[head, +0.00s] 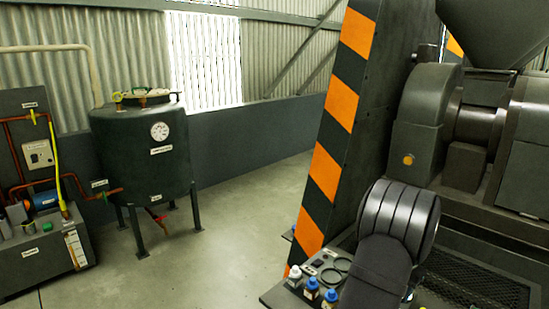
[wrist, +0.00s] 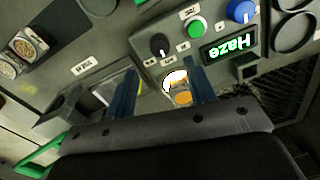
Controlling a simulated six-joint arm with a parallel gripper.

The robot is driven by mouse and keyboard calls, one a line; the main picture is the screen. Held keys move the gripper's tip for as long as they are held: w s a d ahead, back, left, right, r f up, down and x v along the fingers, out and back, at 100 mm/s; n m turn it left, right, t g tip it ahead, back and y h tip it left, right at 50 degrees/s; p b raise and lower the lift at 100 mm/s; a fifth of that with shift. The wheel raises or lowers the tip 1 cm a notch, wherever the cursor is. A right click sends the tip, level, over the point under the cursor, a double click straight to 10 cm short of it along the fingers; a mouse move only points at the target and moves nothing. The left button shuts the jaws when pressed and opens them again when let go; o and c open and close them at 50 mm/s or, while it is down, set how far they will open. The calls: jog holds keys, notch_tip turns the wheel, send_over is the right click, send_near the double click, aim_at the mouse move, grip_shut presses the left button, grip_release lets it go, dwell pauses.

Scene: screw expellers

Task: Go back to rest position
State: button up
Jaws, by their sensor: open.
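My gripper (wrist: 160,85) shows in the wrist view with two blue fingers apart and nothing held between them. Beyond the fingers is a control panel with a black knob (wrist: 159,45), a green button (wrist: 196,29), a blue knob (wrist: 241,12) and a lit green display (wrist: 229,47). A round white and orange item (wrist: 178,86) shows between the fingers; I cannot tell whether a finger touches it. In the head view my arm reaches over the machine's front tray, and my gripper is hidden there.
The screw expeller (head: 425,105) stands at the right beside an orange-striped column (head: 342,105). Bottles with blue caps (head: 312,285) stand on the tray. A dark tank (head: 142,165) and a pump unit (head: 45,255) stand at the left. The floor (head: 230,225) between is clear.

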notch_tip(320, 180, down, 7)
jog(key=shift+w+a+f, duration=0.1)
jog(key=shift+n, duration=0.7)
jog(key=n, duration=0.4)
jog(key=shift+n, duration=0.4)
jog(key=n, duration=0.5)
jog(key=shift+w+n, duration=0.1)
jog(key=shift+n, duration=0.3)
jog(key=shift+r, duration=1.05)
jog(key=o, duration=1)
jog(key=shift+o, duration=0.5)
jog(key=w+a+r+n, duration=0.2)
jog(key=r+n, duration=0.2)
jog(key=r, duration=0.3)
jog(key=w+a+r+n, duration=0.2)
jog(key=r+n, duration=0.2)
jog(key=r, duration=0.4)
jog(key=shift+w, duration=0.2)
notch_tip(320, 180, down, 10)
jog(key=shift+r, duration=0.2)
